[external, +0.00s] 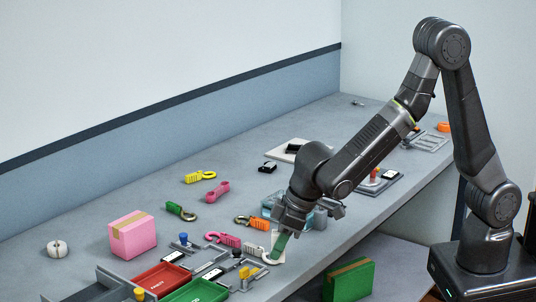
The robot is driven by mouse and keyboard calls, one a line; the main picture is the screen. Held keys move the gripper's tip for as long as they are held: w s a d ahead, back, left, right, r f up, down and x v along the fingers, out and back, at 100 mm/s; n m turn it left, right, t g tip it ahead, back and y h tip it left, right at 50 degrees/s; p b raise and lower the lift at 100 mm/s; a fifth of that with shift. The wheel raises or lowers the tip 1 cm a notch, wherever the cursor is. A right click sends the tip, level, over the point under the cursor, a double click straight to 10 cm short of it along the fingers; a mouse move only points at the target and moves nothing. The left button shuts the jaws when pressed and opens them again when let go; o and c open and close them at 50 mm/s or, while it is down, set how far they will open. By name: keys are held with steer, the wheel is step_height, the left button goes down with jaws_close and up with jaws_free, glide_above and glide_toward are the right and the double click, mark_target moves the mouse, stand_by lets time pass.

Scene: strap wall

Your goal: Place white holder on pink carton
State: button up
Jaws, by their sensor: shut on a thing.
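The pink carton (132,236) with a tan tape band stands upright on the grey bench at the left. A small round white thing with a dark slot (57,248) lies left of the carton, apart from it; it may be the white holder, but I cannot be sure. My gripper (284,226) points down near the front edge of the bench, well right of the carton. It is shut on a green strap piece (281,243), with a white hook-like end (269,258) below. The fingertips are partly hidden, and the exact grip is hard to see.
Red (160,281) and green (197,291) trays sit at the front. Several hooked straps, yellow (200,177), pink and orange, lie mid-bench. A green box (349,280) is below the bench. The back left is clear.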

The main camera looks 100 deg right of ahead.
steer(key=s+f+n+y, duration=0.1)
steer(key=s+f+n, duration=0.1)
steer(key=s+f, duration=0.15)
steer(key=w+d+r+m+h, duration=0.15)
steer(key=w+d, duration=0.25)
steer(key=d, duration=0.8)
steer(key=w+d+r+m+h, duration=0.1)
steer(key=w+d+m, duration=0.2)
steer(key=d, duration=0.8)
steer(key=s+d+r+m+g, duration=0.1)
steer(key=s+d+m, duration=0.1)
steer(key=d, duration=1)
steer(key=s+d+r+m, duration=0.2)
steer(key=d, duration=0.9)
steer(key=shift+h, duration=0.35)
steer(key=f, duration=0.3)
steer(key=f+p, duration=0.1)
steer(key=f, duration=0.2)
steer(key=f+p, duration=0.1)
steer(key=f, duration=0.2)
steer(key=shift+s+d+f, duration=0.1)
steer(key=shift+d+f, duration=0.05)
steer(key=shift+d, duration=0.1)
steer(key=shift+f, duration=0.2)
steer(key=shift+f, duration=0.1)
